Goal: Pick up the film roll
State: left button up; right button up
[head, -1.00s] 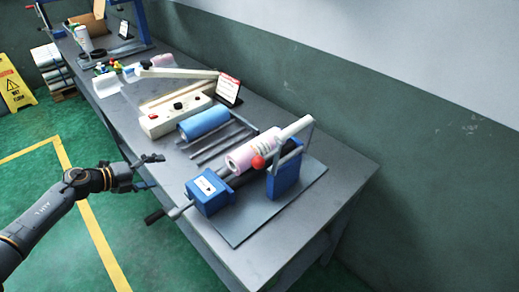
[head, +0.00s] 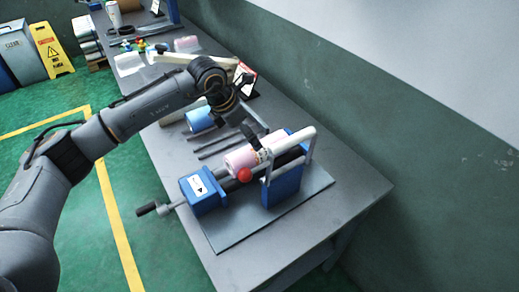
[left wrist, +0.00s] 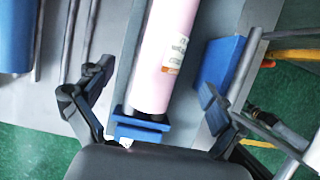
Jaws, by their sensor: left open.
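The pale pink film roll (head: 240,162) with a printed label sits on the shaft of the blue winding device (head: 203,192) on the table. In the left wrist view the film roll (left wrist: 168,60) runs up and down the middle, near a blue block (left wrist: 140,126). My left gripper (head: 262,142) is above the roll in the head view and hides part of it. In the left wrist view its open fingers (left wrist: 150,102) stand apart on either side of the roll's line. I see no grip on the roll. My right gripper is not in view.
A blue roll (head: 199,119) lies on a rack behind, partly covered by my arm. The table's near right corner (head: 350,225) is clear.

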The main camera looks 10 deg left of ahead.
aim_at(258, 153)
pick_arm(q)
jog(key=x, duration=0.3)
jog(key=shift+d+r, duration=0.1)
jog(key=shift+d, duration=0.05)
jog(key=shift+p+x, duration=0.75)
jog(key=shift+x, duration=0.15)
jog(key=p+x, duration=0.1)
jog(key=x, duration=0.2)
jog(key=shift+s+f+p, duration=0.3)
jog(key=shift+f+p, duration=0.1)
jog(key=shift+w+d+f, duration=0.1)
jog(key=shift+w+f, duration=0.05)
jog(key=shift+f, duration=0.3)
jog(key=shift+c, duration=0.2)
jog(key=c, duration=1.8)
jog(key=shift+r, duration=0.15)
jog(key=shift+c, duration=0.2)
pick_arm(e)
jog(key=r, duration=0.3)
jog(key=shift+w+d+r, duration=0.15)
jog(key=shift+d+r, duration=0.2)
pick_arm(q)
jog(key=shift+w+r, duration=0.1)
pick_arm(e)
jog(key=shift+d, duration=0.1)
